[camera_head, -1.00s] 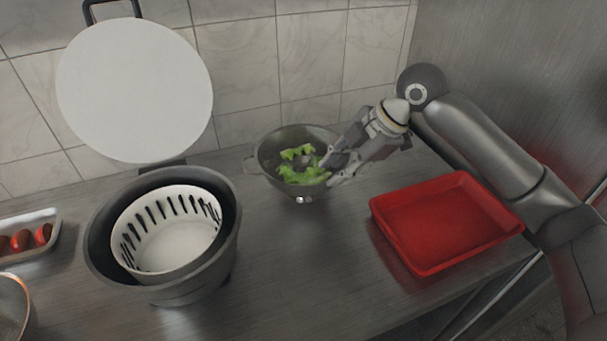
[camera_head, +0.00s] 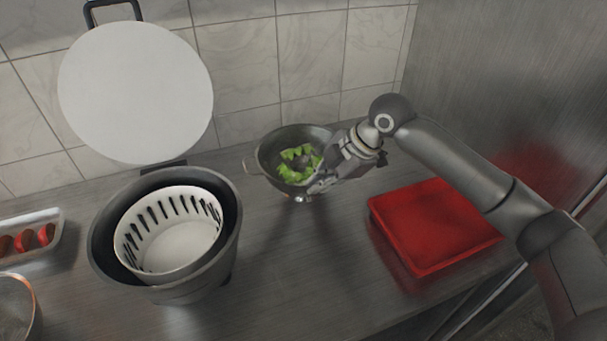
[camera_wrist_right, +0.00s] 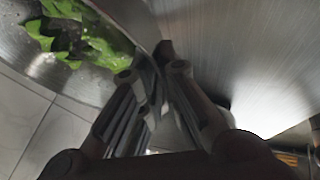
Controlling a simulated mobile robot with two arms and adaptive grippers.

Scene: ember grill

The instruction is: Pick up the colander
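The colander (camera_head: 268,178) is a grey metal bowl with side handles, standing upright on the steel counter near the tiled wall. Green leaves (camera_head: 297,160) lie inside it; they also show in the right wrist view (camera_wrist_right: 90,42). My right gripper (camera_head: 318,184) is at the colander's right front rim. In the right wrist view the fingers (camera_wrist_right: 160,80) are close together at the edge of the colander (camera_wrist_right: 105,85) and appear shut on it. The exact contact is partly hidden by the fingers. My left gripper is not in view.
A dark pot (camera_head: 105,250) with a white slotted basket (camera_head: 180,245) and a raised round white lid (camera_head: 135,92) stands to the left. A red tray (camera_head: 430,225) lies at the right, below my arm. A tray of tomatoes (camera_head: 30,238) is at far left.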

